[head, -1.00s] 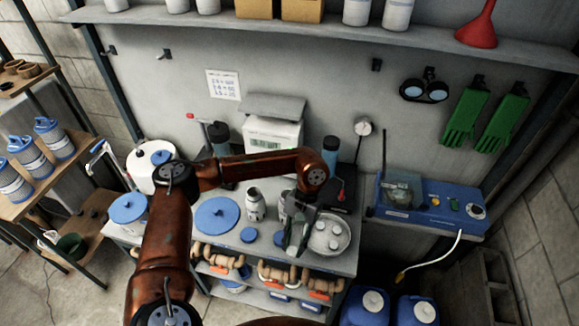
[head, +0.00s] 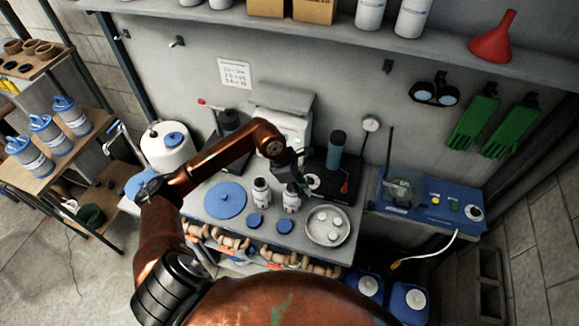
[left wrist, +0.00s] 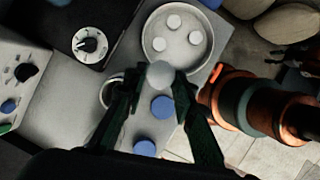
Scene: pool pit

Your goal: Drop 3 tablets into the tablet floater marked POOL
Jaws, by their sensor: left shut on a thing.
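My left gripper (head: 298,176) is shut on a white tablet (left wrist: 160,74), held between its fingertips. It is raised above the back of the right-hand open container. Two small open-topped containers stand side by side: a left one (head: 261,192) and a right one (head: 291,198). Their labels are too small to read, so I cannot tell which is marked POOL. In the left wrist view, an open container rim (left wrist: 105,93) shows partly behind the left finger. A round grey tray (head: 313,228) holds 3 white tablets (left wrist: 173,21). My right gripper is out of view.
Two small blue lids (head: 255,220) (head: 284,226) lie in front of the containers. A large blue lid (head: 225,200) lies to the left. A black device with a dark bottle (head: 336,150) stands behind the tray. A blue tester (head: 425,196) sits at right.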

